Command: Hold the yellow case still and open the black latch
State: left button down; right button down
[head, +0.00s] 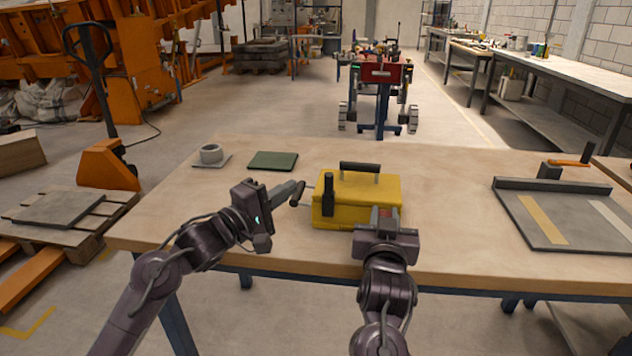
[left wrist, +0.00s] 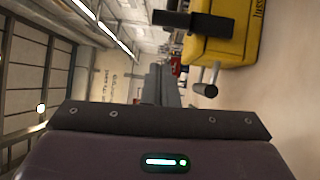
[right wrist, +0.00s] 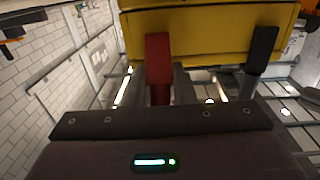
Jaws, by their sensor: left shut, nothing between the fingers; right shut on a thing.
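The yellow case (head: 345,215) stands near the table's front edge, with a black handle (head: 360,167) on top. The black latch (head: 328,195) is upright on its front left and reaches above the body's edge; it also shows in the left wrist view (left wrist: 195,22) and right wrist view (right wrist: 262,50). My right gripper (head: 385,218) is at the case's front right, shut on a red latch (right wrist: 158,62). My left gripper (head: 294,190) is shut and empty, left of the case beside its side handle (left wrist: 207,75). I cannot tell if it touches that handle.
A dark tray with stripes (head: 575,217) lies at the right. Table between case and tray is clear.

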aim_at(329, 193)
pick_arm(q)
jog(key=a+g, duration=0.1)
jog(key=a+m+g, duration=0.1)
jog(key=a, duration=0.1)
jog(key=shift+w+a+r, duration=0.15)
jog(key=shift+a+r, duration=0.05)
jog(key=w+d, duration=0.3)
jog(key=d, duration=0.6)
jog(key=shift+w, duration=0.2)
dwell(0.4)
